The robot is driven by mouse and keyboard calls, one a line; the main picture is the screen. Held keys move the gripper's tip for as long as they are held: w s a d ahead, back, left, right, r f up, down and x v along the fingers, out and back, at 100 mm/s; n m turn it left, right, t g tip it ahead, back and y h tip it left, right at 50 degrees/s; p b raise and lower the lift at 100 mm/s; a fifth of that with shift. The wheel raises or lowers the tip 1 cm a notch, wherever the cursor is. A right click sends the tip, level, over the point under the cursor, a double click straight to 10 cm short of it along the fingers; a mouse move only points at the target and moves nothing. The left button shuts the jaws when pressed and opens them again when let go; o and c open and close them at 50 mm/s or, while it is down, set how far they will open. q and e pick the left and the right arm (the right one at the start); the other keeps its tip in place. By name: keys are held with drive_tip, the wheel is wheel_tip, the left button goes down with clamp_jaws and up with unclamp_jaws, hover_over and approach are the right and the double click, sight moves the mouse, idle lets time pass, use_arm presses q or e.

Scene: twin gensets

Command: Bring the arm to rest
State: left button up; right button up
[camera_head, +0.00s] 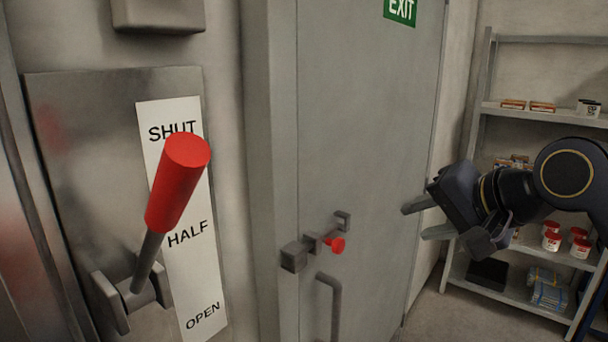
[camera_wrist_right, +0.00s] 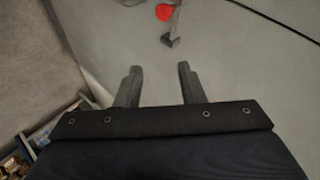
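My right gripper (camera_head: 422,220) is in front of the grey door at the right of the head view. Its two fingers are apart with nothing between them. In the right wrist view the same two fingers (camera_wrist_right: 158,85) point toward the door, spread and empty. A lever with a red handle (camera_head: 178,180) is on a metal plate at the left, tilted up and leaning beside the SHUT end of its label (camera_head: 185,215). No gripper touches it. My left gripper does not show.
The grey door (camera_head: 360,130) bears a latch with a red knob (camera_head: 337,244), which also shows in the right wrist view (camera_wrist_right: 165,12), and a pull handle (camera_head: 333,300). A green EXIT sign (camera_head: 400,10) is above. Shelves (camera_head: 545,118) with boxes and tins stand right, behind my right arm.

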drive_tip(key=s+d+f+n+g, duration=0.1)
drive_tip(key=s+f+n+g, duration=0.1)
drive_tip(key=s+f, duration=0.8)
drive_tip(key=s+d+f+n+g+h, duration=0.1)
drive_tip(key=s+f+n, duration=0.2)
drive_tip(key=s+f, duration=0.8)
wheel_tip(320, 180, down, 8)
drive_tip(key=shift+d+r+g, duration=0.1)
drive_tip(key=shift+d+g, duration=0.15)
drive_tip(key=shift+g, duration=0.15)
